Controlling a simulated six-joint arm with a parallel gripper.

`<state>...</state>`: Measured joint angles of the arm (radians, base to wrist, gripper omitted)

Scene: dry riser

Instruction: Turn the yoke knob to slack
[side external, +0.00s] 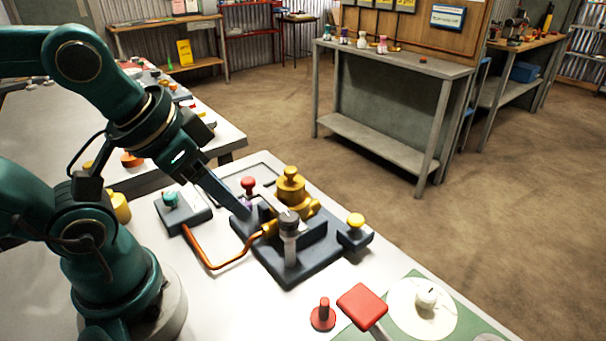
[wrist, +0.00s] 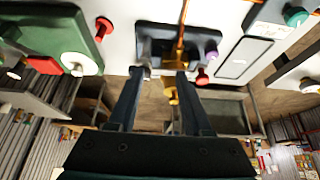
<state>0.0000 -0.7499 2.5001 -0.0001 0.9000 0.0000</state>
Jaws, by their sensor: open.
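A dark fixture (side external: 290,262) on the white bench carries a brass-yellow valve body (side external: 291,190), a grey post with a dark knurled top (side external: 289,235) and a copper pipe (side external: 215,265). A red knob (side external: 248,184) stands at its back and a yellow knob (side external: 356,220) on a block at its right. I cannot tell which knob is the yoke knob. My gripper (side external: 243,212) is open at the fixture's left side. In the wrist view its fingertips (wrist: 161,74) are apart at the fixture's edge, with a purple knob (wrist: 211,51) to their right. Contact is unclear.
A teal knob on a grey block (side external: 183,212) stands left of the fixture. The bench's right edge runs close to the fixture.

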